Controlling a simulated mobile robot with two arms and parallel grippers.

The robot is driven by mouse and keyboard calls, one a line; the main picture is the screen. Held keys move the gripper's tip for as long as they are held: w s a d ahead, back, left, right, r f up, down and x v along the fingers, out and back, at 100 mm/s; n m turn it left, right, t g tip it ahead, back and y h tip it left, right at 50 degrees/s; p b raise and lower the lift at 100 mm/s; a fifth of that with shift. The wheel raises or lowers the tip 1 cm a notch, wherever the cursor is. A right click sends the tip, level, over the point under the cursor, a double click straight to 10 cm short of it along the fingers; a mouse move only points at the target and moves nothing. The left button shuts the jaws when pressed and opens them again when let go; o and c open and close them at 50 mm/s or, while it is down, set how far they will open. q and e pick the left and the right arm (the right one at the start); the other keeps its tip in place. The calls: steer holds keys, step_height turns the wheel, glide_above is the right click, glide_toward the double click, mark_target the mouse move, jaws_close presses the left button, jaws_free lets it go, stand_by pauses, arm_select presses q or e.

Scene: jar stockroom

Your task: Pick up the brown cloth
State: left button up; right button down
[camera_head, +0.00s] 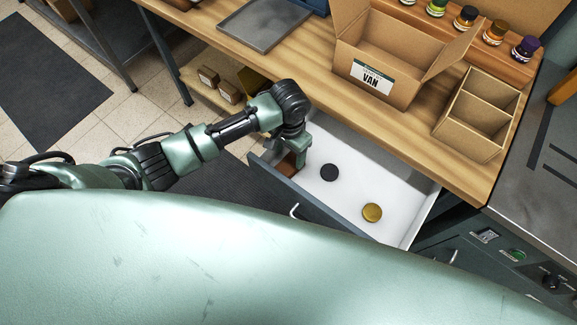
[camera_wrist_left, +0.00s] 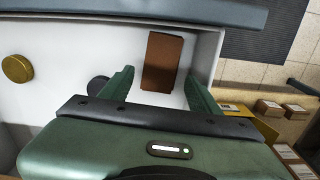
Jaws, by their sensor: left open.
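The brown cloth (camera_wrist_left: 162,62) is a folded rectangle lying on the white floor of the open drawer (camera_head: 350,174), near its left end. In the head view only a small part of the cloth (camera_head: 287,167) shows beside my left gripper (camera_head: 296,158). My left gripper reaches down into the drawer. In the left wrist view its two fingers (camera_wrist_left: 158,86) are apart, with the cloth beyond and between them. Nothing is held. I cannot tell whether the fingers touch the cloth. My right gripper is not in view.
A black lid (camera_head: 329,172) and a gold lid (camera_head: 372,212) lie in the drawer. The drawer's dark front (camera_head: 325,214) and walls surround the cloth. Above, the wooden worktop holds an open cardboard box (camera_head: 385,70), a divided box (camera_head: 477,113) and a grey tray (camera_head: 264,24).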

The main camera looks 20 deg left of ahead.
mark_target(289, 164)
arm_select(q)
step_height(289, 164, down, 6)
steer(key=shift+a+r, duration=0.1)
steer(key=shift+r, duration=0.05)
steer(key=c, duration=1.1)
steer(key=shift+c, duration=0.2)
steer(key=shift+r, duration=0.15)
step_height(289, 164, up, 20)
steer(key=p, duration=0.1)
